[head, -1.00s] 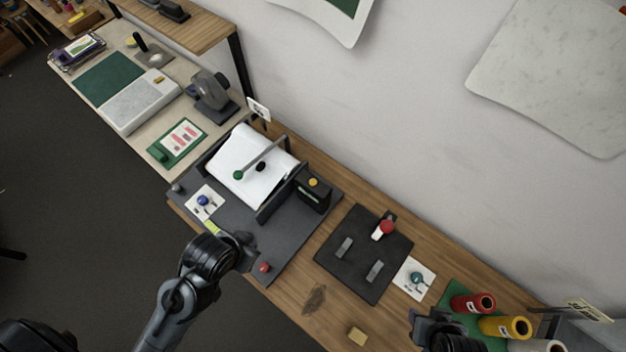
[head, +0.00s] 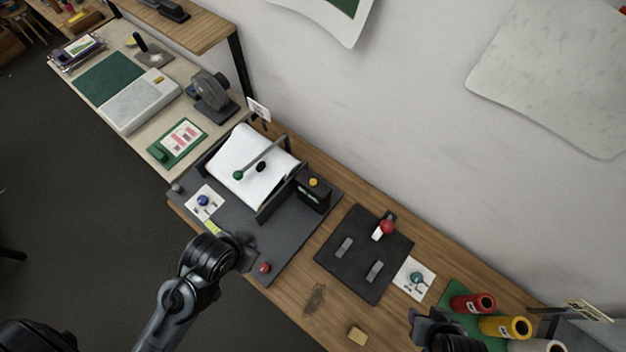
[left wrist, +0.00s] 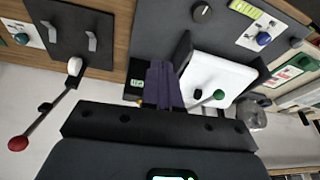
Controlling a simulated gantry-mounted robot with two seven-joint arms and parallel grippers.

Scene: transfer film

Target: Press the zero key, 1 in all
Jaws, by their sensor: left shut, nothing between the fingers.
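A black box with a round orange key (head: 313,182) on top stands at the right end of the white-topped machine (head: 252,165); I take it for the zero key. In the left wrist view the box shows a small green display (left wrist: 137,83), with part of the orange key (left wrist: 139,103) beside my fingers. My left gripper (left wrist: 163,68) is shut and empty, in front of the box in that view; the gap to the key cannot be judged. In the head view the left gripper (head: 244,252) is mostly hidden by its arm. My right gripper (head: 437,328) shows only partly, at the bottom right.
A blue knob (head: 203,201) and a red knob (head: 264,267) sit on the grey base. A black plate (head: 364,254) with a red-knobbed lever (head: 387,227) lies to the right. The wall is behind.

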